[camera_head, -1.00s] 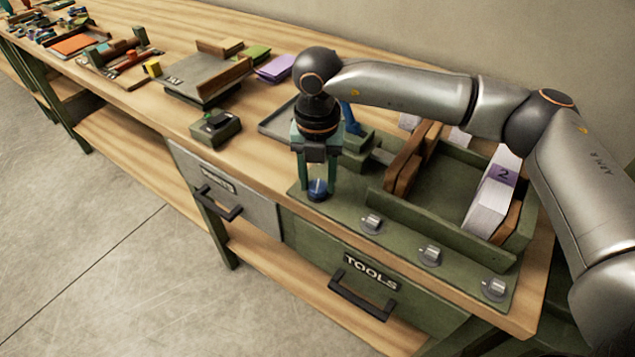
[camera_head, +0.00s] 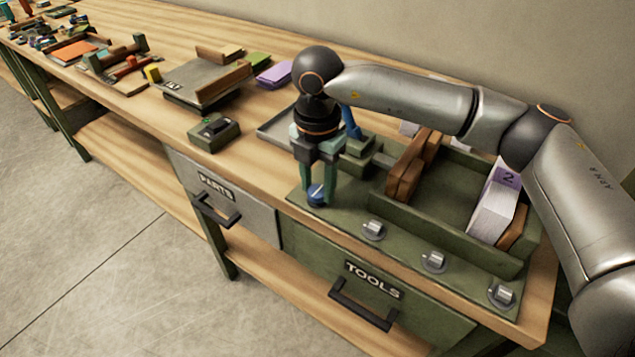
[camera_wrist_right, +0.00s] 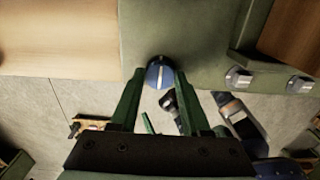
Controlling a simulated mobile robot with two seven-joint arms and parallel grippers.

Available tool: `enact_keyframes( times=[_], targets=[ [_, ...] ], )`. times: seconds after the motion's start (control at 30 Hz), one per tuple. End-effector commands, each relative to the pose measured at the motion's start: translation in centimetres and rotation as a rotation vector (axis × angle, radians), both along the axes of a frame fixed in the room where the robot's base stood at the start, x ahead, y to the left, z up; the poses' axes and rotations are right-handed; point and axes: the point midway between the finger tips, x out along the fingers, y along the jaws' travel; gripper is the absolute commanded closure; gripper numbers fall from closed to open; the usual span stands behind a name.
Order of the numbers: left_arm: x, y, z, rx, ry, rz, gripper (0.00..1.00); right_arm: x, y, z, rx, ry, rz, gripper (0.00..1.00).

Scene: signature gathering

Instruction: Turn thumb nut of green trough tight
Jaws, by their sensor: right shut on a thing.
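The green trough (camera_head: 420,212) stands on the bench at the right, with wooden boards and a paper block marked 2 (camera_head: 493,205) inside it. A blue-topped thumb nut (camera_head: 316,192) sits at the left front corner of its green base. My right gripper (camera_head: 317,190) points down over this nut, its two fingers one on each side of it. The right wrist view shows the round blue nut (camera_wrist_right: 159,73) with a pale line across its top, between the fingertips. My left gripper is in neither view.
Several grey knobs (camera_head: 373,230) line the base's front edge. Drawers labelled PARTS (camera_head: 216,188) and TOOLS (camera_head: 373,280) have black handles below. A small green box (camera_head: 214,132) and a grey plate (camera_head: 200,80) lie to the left on the bench.

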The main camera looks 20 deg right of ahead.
Motion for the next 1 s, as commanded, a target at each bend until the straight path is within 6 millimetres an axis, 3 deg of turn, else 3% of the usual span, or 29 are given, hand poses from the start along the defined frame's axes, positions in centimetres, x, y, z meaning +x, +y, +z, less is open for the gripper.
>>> enact_keyframes(
  times=[0.3, 0.33, 0.57, 0.87, 1.0],
  targets=[
    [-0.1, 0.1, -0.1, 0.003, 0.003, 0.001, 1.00, 0.1, -0.1, 0.1, 0.000, -0.004, -0.006, 1.00],
    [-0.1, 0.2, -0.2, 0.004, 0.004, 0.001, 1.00, 0.1, -0.1, 0.1, 0.000, -0.004, -0.006, 0.50],
    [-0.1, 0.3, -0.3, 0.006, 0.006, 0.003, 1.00, 0.1, 0.0, 0.1, 0.000, -0.001, -0.003, 0.24],
    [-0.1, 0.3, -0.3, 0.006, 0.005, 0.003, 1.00, 0.1, 0.0, 0.3, 0.001, -0.002, -0.002, 0.23],
    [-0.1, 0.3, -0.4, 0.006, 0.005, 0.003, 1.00, 0.1, 0.0, 1.8, 0.001, -0.003, -0.002, 0.23]
  ],
)
